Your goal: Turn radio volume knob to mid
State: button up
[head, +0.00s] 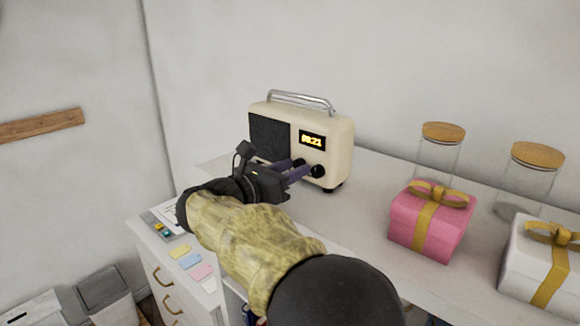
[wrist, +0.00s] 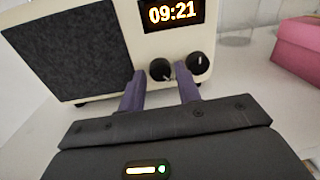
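A cream radio (head: 342,135) with a silver handle, dark speaker grille and lit clock display (head: 312,140) stands on the white cabinet top against the wall. In the wrist view the display (wrist: 173,12) reads 09:21. Below it are two black knobs, a left knob (wrist: 160,69) and a right knob (wrist: 201,64). Which one is the volume knob is not marked legibly. My gripper (head: 304,170) is in front of the radio's lower right. In the wrist view its two purple fingers (wrist: 163,84) are apart, one on each side of the left knob. Contact cannot be told.
A pink gift box (head: 408,220) with a gold ribbon and a white gift box (head: 520,262) stand to the right. Two glass jars (head: 436,155) (head: 524,182) with wooden lids are behind them. Coloured notes (head: 190,260) lie at the front left.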

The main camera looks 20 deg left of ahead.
jog(key=c, duration=0.7)
jog(key=shift+f+m+b, duration=0.1)
jog(key=shift+m+b, duration=0.2)
jog(key=m+b, duration=0.2)
jog(key=b, duration=0.1)
jog(key=shift+f+m, duration=0.1)
jog(key=shift+m, duration=0.3)
jog(key=shift+r+m+b, duration=0.2)
jog(key=shift+m+b, duration=1.5)
jog(key=shift+m, duration=0.2)
jog(key=shift+r, duration=0.1)
jog(key=o, duration=0.7)
